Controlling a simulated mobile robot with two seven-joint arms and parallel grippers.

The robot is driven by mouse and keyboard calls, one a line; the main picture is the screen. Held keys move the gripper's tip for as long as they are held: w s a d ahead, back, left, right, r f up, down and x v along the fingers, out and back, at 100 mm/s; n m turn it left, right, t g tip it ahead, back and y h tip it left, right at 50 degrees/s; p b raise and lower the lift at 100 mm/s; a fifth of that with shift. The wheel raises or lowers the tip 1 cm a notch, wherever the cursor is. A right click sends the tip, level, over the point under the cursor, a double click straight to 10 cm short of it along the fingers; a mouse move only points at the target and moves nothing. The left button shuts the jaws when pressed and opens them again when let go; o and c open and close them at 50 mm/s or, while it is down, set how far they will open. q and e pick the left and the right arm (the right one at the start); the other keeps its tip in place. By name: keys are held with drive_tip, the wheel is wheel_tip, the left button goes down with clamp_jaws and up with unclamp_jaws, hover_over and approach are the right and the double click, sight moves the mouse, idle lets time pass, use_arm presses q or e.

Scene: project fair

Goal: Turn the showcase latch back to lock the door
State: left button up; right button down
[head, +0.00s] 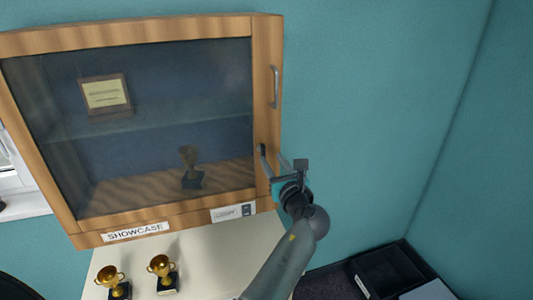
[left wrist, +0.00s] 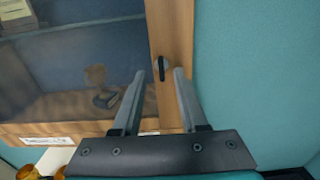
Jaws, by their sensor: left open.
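The showcase (head: 92,240) is a wooden wall cabinet with a glass door (head: 150,75), which looks shut. The latch (left wrist: 161,68) is a small black piece on the right wooden door frame, standing roughly upright in the left wrist view. My left gripper (head: 271,154) is in front of the lower right door frame. In the left wrist view its open fingers (left wrist: 160,73) are on either side of the latch, with a gap showing on both sides. I cannot tell whether a finger touches the latch. In the head view the fingers largely hide the latch. My right gripper is not in view.
A metal door handle (head: 275,87) is above the gripper on the same frame. A trophy (head: 189,165) and a plaque (head: 106,94) are inside the showcase. Two gold trophies, one here (head: 161,270), stand on the white surface below. A dark tray (head: 388,272) is at lower right.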

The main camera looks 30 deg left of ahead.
sight(264, 147)
use_arm(q)
drive_tip(key=b+x, duration=0.3)
drive_tip(key=x, duration=0.3)
drive_tip(key=shift+w+a, duration=0.2)
drive_tip(key=shift+w, duration=0.05)
clamp_jaws()
idle(0.4)
